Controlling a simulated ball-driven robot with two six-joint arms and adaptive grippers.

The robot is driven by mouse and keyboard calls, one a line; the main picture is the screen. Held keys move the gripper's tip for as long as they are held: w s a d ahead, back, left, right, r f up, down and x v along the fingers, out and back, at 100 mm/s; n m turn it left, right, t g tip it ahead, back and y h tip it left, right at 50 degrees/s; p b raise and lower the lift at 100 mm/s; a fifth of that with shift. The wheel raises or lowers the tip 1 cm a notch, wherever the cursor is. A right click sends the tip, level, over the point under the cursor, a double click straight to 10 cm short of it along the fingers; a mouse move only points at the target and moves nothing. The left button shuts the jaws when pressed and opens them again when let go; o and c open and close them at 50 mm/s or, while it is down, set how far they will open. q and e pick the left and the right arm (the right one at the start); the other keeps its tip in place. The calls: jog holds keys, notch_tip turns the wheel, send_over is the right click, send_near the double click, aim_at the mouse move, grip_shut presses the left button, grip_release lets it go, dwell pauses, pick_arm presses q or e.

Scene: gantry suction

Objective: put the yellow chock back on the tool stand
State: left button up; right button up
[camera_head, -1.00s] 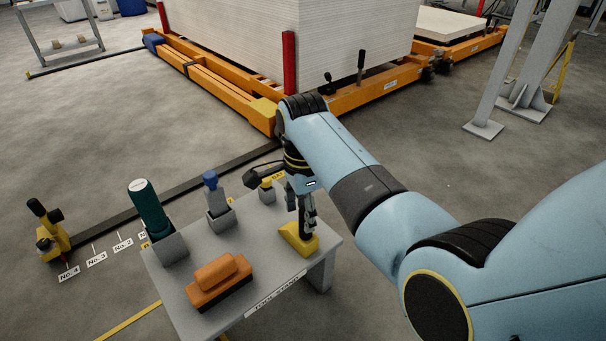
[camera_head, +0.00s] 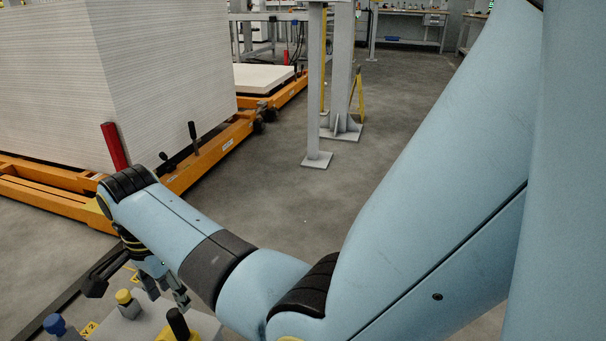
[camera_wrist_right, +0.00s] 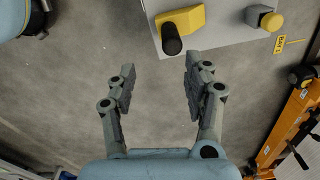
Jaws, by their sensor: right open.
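The yellow chock (camera_head: 192,336) with its black handle (camera_head: 177,323) stands on the grey tool stand (camera_head: 125,327), at the bottom edge of the head view. In the right wrist view the chock (camera_wrist_right: 182,20) sits at the edge of the stand top (camera_wrist_right: 222,28), handle toward the gripper. My right gripper (camera_head: 167,296) is open and empty, clear of the chock. In the wrist view its spread fingers (camera_wrist_right: 159,72) have bare floor between them, and the handle lies just beyond the fingertips. My left gripper is not in view.
A small grey holder with a yellow-topped item (camera_head: 126,304) and a blue-topped tool (camera_head: 55,325) are on the stand. An orange lift frame (camera_head: 205,150) with a white board stack (camera_head: 160,70) stands behind. A grey post (camera_head: 316,90) rises at centre. Floor right of it is clear.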

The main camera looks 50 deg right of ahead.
jog(key=s+d+f+n, duration=0.2)
jog(key=s+f, duration=0.1)
jog(key=s, duration=0.2)
jog(key=s+d+f+n, duration=0.3)
jog(key=s, duration=0.3)
jog(key=s+d+n, duration=0.2)
jog(key=s+n, duration=0.4)
jog(key=s, duration=0.4)
jog(key=s+d+r+n+t, duration=0.1)
jog(key=s+d+n, duration=0.1)
jog(key=s+n, duration=0.4)
jog(key=s, duration=0.4)
jog(key=shift+s+d+r+h, duration=0.25)
jog(key=shift+s+d+h, duration=0.05)
jog(key=shift+s+d, duration=0.1)
